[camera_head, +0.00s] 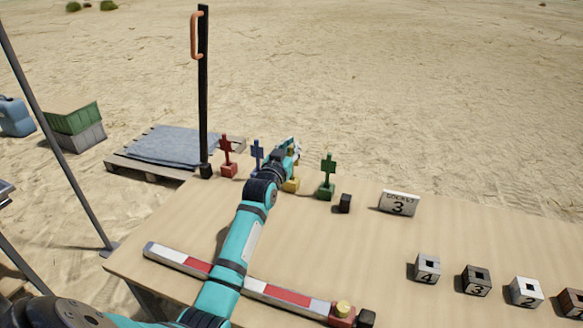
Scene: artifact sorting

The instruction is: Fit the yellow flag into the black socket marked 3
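The yellow flag (291,185) stands in the back row of flags on the table. Its yellow base shows, but my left gripper (291,150) and wrist hide most of its upper part. My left gripper is at the flag; whether its fingers are open or closed on it is not clear. The black socket marked 3 (476,281) sits at the right of the table, between a grey socket marked 4 (427,268) and a white socket marked 2 (526,292). A sign reading "SOCKET 3" (399,203) stands farther back. My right gripper is not in view.
Red (228,169), blue (257,156) and green (327,179) flags stand around the yellow one. A small black block (345,203) is right of the green flag. A red-white scale bar (285,297) crosses the front. A black post (204,100) rises at the back left. The table's middle is clear.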

